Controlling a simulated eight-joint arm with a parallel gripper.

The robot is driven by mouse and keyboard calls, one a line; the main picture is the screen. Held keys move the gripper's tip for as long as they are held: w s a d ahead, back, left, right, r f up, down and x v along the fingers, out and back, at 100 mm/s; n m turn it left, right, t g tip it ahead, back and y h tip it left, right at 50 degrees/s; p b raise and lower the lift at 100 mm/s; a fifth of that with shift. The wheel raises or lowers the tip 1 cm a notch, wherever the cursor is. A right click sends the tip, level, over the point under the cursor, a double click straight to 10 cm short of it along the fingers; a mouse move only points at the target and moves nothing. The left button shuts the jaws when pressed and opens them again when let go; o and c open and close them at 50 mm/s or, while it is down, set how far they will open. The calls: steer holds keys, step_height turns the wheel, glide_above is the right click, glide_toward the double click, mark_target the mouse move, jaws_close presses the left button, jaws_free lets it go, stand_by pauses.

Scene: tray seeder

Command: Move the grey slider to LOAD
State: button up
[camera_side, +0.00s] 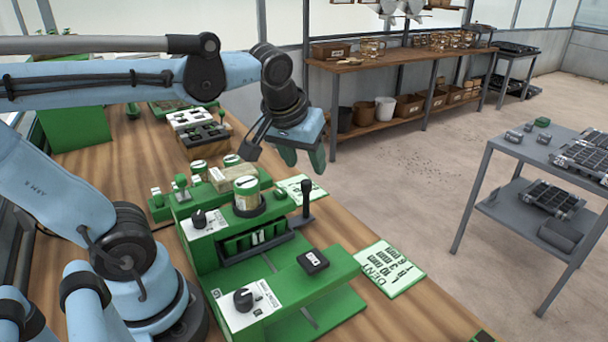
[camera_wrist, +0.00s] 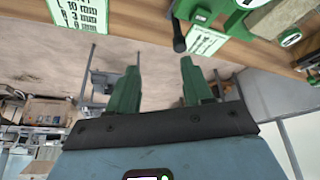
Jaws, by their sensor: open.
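The green tray seeder (camera_side: 335,275) stands on the wooden bench. I cannot make out for sure which part is the grey slider, and no LOAD mark is legible. A dark block with a small pale label (camera_side: 313,261) sits on the seeder's front green bridge. A black-handled lever (camera_side: 307,198) stands at its right side; a black lever end (camera_wrist: 179,44) also shows in the wrist view. My gripper (camera_side: 302,157) is open and empty, above and behind the seeder, apart from it. Its green fingers (camera_wrist: 160,82) are spread in the wrist view, with nothing between them.
Black knobs (camera_side: 243,299) (camera_side: 199,219) sit on white panels at the seeder's left. A green-lidded jar (camera_side: 247,194) stands on top. A printed card (camera_side: 391,270) lies at the right bench edge. A grey trolley (camera_side: 522,150) and a shelf (camera_side: 385,62) stand beyond the bench.

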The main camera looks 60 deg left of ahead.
mark_target(306, 181)
steer(key=w+a+f+n, duration=0.1)
steer(key=f, duration=0.2)
steer(key=w+a+f+n+g, duration=0.1)
steer(key=a+f, duration=0.1)
steer(key=w+a+f+n+y, duration=0.1)
steer(key=w+a+f, duration=0.1)
steer(key=f, duration=0.1)
steer(key=shift+a+f, duration=0.25)
steer(key=shift+f, duration=0.05)
stand_by(0.4)
jaws_close()
stand_by(0.4)
